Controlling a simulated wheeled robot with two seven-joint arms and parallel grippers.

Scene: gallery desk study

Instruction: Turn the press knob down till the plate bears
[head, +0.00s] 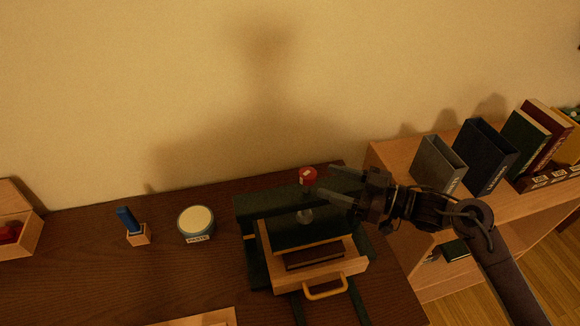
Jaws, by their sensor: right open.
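The press (244,214) is a dark green frame on the dark wooden desk. Its red knob (308,174) sits at the top, with a small light mark on it. I cannot tell whether a finger touches the knob. My left gripper is not in view.
A round tin labelled paste (196,223) and a blue-handled tool in a wooden block (130,222) stand left of the press. A wooden box (16,236) with red contents is at far left. A shelf (397,153) with books and files stands at right.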

